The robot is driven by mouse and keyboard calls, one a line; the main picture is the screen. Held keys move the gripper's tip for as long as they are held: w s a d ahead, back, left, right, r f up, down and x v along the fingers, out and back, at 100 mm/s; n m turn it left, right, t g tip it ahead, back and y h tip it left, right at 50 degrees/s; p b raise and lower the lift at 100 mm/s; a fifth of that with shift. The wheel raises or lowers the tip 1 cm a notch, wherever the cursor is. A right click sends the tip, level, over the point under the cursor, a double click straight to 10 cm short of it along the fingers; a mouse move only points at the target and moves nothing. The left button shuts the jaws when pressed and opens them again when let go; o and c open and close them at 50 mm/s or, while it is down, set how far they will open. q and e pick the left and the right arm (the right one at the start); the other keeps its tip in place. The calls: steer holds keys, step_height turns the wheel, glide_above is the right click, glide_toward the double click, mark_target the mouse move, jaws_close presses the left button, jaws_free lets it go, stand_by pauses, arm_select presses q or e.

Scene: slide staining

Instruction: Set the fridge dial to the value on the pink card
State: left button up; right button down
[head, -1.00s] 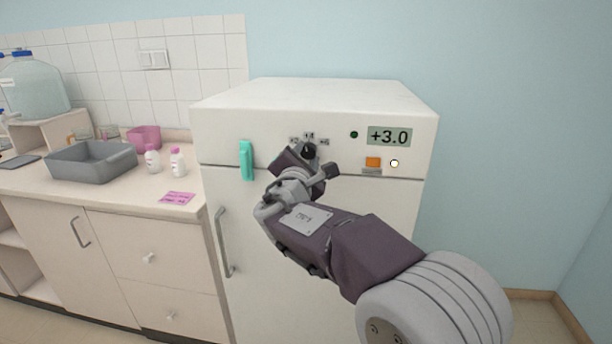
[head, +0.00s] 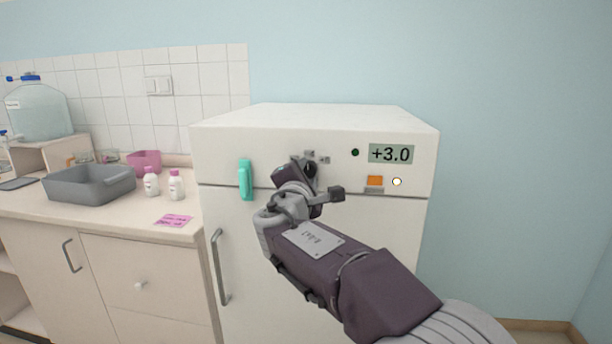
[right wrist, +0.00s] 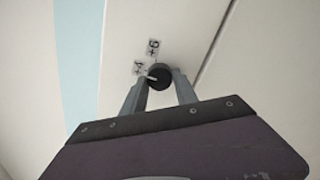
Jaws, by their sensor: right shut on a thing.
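The white fridge (head: 300,123) stands against the wall, and its display (head: 391,154) reads +3.0. My right gripper (head: 310,170) is at the upper front of the fridge and hides most of the dial in the head view. In the right wrist view, the black dial (right wrist: 159,76) sits between the two fingers of my right gripper (right wrist: 160,86), which is shut on it. Small printed labels (right wrist: 146,57) lie beside the dial. The pink card (head: 173,220) lies flat on the counter left of the fridge; its writing is too small to read. My left gripper is not in view.
An orange switch (head: 375,181) and a small white light (head: 397,182) are right of the dial. A teal handle (head: 245,180) is to its left. The counter (head: 120,217) holds a grey basin (head: 90,186), two white bottles (head: 176,186) and a pink container (head: 146,160).

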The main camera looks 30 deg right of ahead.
steer(key=c, duration=0.9)
jaws_free()
steer(key=shift+c, duration=0.2)
steer(key=v, duration=0.9)
steer(key=shift+d, duration=0.15)
